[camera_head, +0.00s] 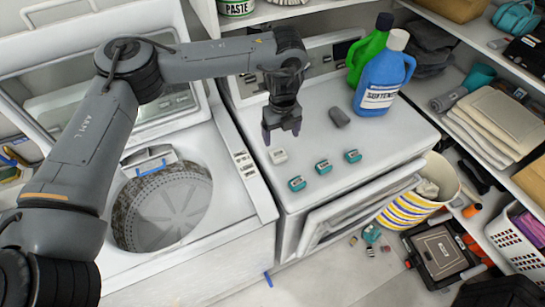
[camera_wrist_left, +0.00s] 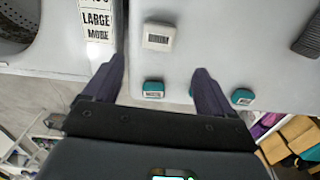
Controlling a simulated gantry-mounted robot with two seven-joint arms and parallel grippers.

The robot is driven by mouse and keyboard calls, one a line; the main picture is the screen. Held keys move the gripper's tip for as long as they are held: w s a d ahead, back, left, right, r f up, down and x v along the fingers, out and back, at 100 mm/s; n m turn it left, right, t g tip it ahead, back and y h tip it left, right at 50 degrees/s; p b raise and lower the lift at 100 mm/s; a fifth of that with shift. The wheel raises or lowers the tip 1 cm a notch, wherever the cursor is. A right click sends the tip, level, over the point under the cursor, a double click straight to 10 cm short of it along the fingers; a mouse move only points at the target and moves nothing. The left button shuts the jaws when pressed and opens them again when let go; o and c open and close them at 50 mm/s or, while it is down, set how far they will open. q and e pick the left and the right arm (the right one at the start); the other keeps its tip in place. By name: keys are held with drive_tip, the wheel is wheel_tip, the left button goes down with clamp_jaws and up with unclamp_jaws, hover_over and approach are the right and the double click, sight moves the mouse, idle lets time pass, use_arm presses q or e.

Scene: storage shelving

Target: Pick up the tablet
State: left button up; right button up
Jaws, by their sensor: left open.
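Small tablet-like blocks lie on the white dryer top (camera_head: 345,185): one white (camera_head: 278,156) and three teal and white (camera_head: 297,183), (camera_head: 323,167), (camera_head: 353,156). I cannot tell which one the task names. My left gripper (camera_head: 281,132) is open and empty, pointing down above the dryer top, just behind the white block. In the left wrist view the white block (camera_wrist_left: 158,36) shows beyond the gap between the fingertips (camera_wrist_left: 160,66). One teal block (camera_wrist_left: 153,89) shows between the fingers, another (camera_wrist_left: 242,96) outside the right finger, and one is mostly hidden behind that finger. My right gripper is out of view.
A green bottle (camera_head: 368,50) and a blue softener bottle (camera_head: 380,82) stand at the back right of the dryer top. A dark grey object (camera_head: 339,117) lies before them. The open washer (camera_head: 165,205) is left; loaded shelves (camera_head: 470,150) and a striped basket (camera_head: 410,208) are right.

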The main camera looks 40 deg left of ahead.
use_arm(q)
hover_over(279, 159)
wheel_tip(279, 159, down, 5)
drive_tip(key=shift+f+p, duration=0.3)
drive_tip(key=shift+f, duration=0.25)
drive_tip(key=shift+f+p, duration=0.5)
drive_tip(key=shift+f, duration=1.55)
drive_tip(key=c, duration=1.1)
